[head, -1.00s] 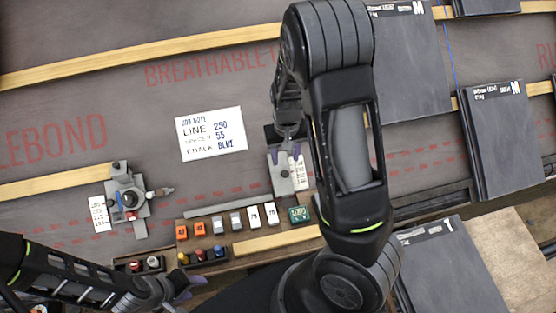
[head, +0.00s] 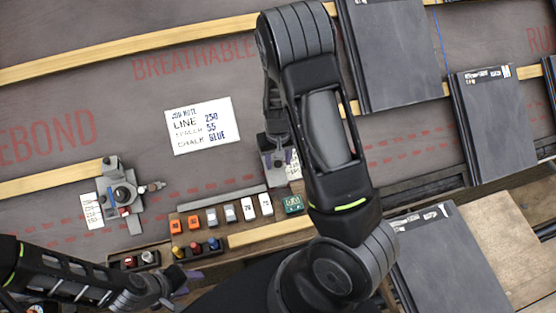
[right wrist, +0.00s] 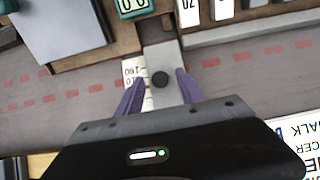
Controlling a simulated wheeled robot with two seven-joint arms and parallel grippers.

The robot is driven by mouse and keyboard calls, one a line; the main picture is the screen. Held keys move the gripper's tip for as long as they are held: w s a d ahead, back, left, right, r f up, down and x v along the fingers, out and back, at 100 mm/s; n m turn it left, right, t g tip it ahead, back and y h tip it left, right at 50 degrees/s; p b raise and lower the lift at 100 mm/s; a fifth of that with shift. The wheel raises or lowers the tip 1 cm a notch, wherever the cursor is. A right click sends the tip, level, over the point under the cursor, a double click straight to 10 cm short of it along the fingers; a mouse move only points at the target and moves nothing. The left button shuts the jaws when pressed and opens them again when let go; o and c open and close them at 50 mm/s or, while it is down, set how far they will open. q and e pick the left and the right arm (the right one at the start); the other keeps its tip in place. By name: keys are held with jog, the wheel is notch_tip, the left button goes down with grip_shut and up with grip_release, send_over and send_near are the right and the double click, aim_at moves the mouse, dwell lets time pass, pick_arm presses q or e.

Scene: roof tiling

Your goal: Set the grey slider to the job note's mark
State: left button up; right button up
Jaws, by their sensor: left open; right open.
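The grey slider (right wrist: 158,53) is a pale plate with a round black knob (right wrist: 160,78), beside a white number scale (right wrist: 133,72) partly hidden by a finger. My right gripper (right wrist: 159,90) is open, its purple fingers on either side of the knob with gaps. In the head view the slider (head: 270,161) is partly covered by my right gripper (head: 281,152). The white job note (head: 200,125) reads LINE 250, a blurred second line with 55, CHALK BLUE. My left gripper (head: 184,288) is open and empty at the lower left.
A wooden rack (head: 265,239) holds orange, grey, white and green blocks and coloured pegs. Another grey device (head: 123,195) with a scale stands at the left. Dark tiles (head: 393,60) lie at the right. The membrane around the note is clear.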

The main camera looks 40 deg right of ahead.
jog(key=shift+f, duration=0.1)
grip_shut()
dwell(0.4)
dwell(1.0)
